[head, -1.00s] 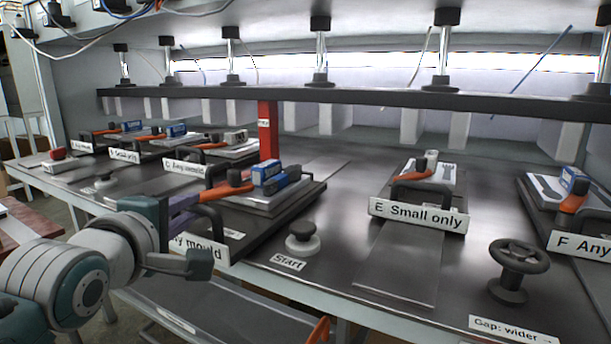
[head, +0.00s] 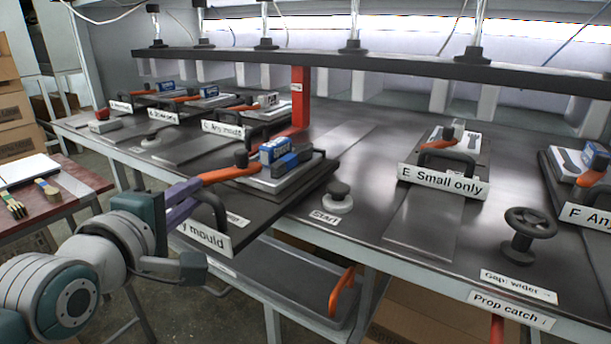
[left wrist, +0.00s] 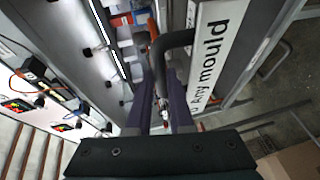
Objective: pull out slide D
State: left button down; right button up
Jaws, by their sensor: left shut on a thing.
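Slide D (head: 290,195) is a dark plate with a label (head: 205,236), partly hidden, that reads "Any mould" in the left wrist view (left wrist: 207,62). It carries a grey mould with blue blocks (head: 278,155) and an orange lever (head: 228,174). Its front part sticks out past the table's front edge. A black bar handle (head: 217,207) stands at its front. My left gripper (head: 200,190), with purple fingers, is shut on this handle; the fingers also show in the left wrist view (left wrist: 160,85). The exact contact is partly hidden. My right gripper is out of view.
The Start knob (head: 338,195) stands right of slide D. Slide E (head: 445,178) and a black handwheel (head: 527,232) are further right. Below is a lower shelf with an orange handle (head: 340,292). A red side table (head: 55,205) is at the left. Floor space is open between.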

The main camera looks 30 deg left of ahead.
pick_arm(q)
jog(key=c, duration=1.2)
grip_release()
jog(key=shift+r, duration=0.2)
jog(key=shift+c, duration=0.2)
jog(key=shift+o, duration=0.8)
jog(key=shift+s+f, duration=0.15)
jog(key=shift+s, duration=0.1)
jog(key=shift+s, duration=0.15)
jog(key=p+v, duration=0.1)
jog(key=v, duration=0.8)
jog(key=shift+s, duration=0.25)
jog(key=shift+d, duration=0.1)
